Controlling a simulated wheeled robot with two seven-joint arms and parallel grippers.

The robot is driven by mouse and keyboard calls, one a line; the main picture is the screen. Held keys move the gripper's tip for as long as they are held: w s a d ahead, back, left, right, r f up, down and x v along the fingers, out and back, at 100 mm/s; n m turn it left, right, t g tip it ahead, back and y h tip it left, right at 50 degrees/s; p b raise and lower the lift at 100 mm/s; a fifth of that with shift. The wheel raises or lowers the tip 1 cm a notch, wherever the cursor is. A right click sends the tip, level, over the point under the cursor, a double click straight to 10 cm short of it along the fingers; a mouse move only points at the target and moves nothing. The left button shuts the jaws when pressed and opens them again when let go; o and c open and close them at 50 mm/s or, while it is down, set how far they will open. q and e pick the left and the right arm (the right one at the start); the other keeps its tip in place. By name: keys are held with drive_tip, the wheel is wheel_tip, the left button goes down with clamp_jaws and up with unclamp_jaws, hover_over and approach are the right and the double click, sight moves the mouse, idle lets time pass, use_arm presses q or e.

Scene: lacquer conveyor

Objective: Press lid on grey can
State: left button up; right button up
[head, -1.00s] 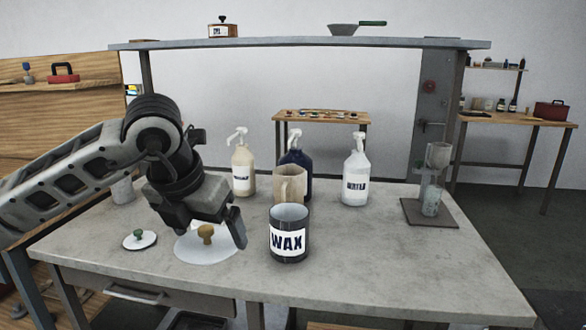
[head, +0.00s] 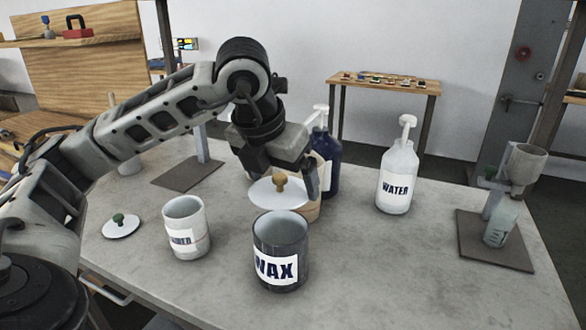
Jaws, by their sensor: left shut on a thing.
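The dark grey can marked WAX (head: 281,267) stands upright and open on the bench, with its inside visible. My left gripper (head: 283,178) is shut on the tan knob of a white round lid (head: 268,197). The lid is held roughly level, just above the can's far rim in the picture and apart from it. I cannot tell how far beyond the can it is. My right gripper is not in view.
A white labelled can (head: 185,240) stands open left of the grey can. A small lid with a green knob (head: 119,228) lies further left. A beige vessel (head: 313,211) and blue bottle (head: 332,165) stand behind the held lid. The WATER bottle (head: 396,180) is right; bench front right is clear.

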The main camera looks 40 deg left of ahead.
use_arm(q)
drive_tip(key=shift+s+f+b, duration=0.2)
drive_tip(key=shift+f+b, duration=0.25)
drive_tip(key=shift+f, duration=0.2)
wheel_tip(320, 180, down, 4)
drive_tip(key=b, duration=0.3)
drive_tip(key=shift+f, duration=0.1)
drive_tip(key=shift+f+b, duration=0.2)
drive_tip(key=shift+b, duration=0.2)
drive_tip(key=shift+w+f, duration=0.1)
drive_tip(key=shift+f, duration=0.05)
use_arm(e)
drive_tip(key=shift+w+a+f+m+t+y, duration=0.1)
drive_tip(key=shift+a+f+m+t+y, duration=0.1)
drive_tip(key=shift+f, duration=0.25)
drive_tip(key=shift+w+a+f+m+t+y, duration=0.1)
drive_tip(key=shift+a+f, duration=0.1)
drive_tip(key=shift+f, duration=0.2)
use_arm(q)
drive_tip(key=shift+w, duration=0.1)
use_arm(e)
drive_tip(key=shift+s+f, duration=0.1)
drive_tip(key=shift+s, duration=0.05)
use_arm(q)
drive_tip(key=shift+f+b, duration=0.1)
drive_tip(key=shift+b, duration=0.5)
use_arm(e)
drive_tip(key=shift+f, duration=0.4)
use_arm(q)
drive_tip(key=o, duration=0.6)
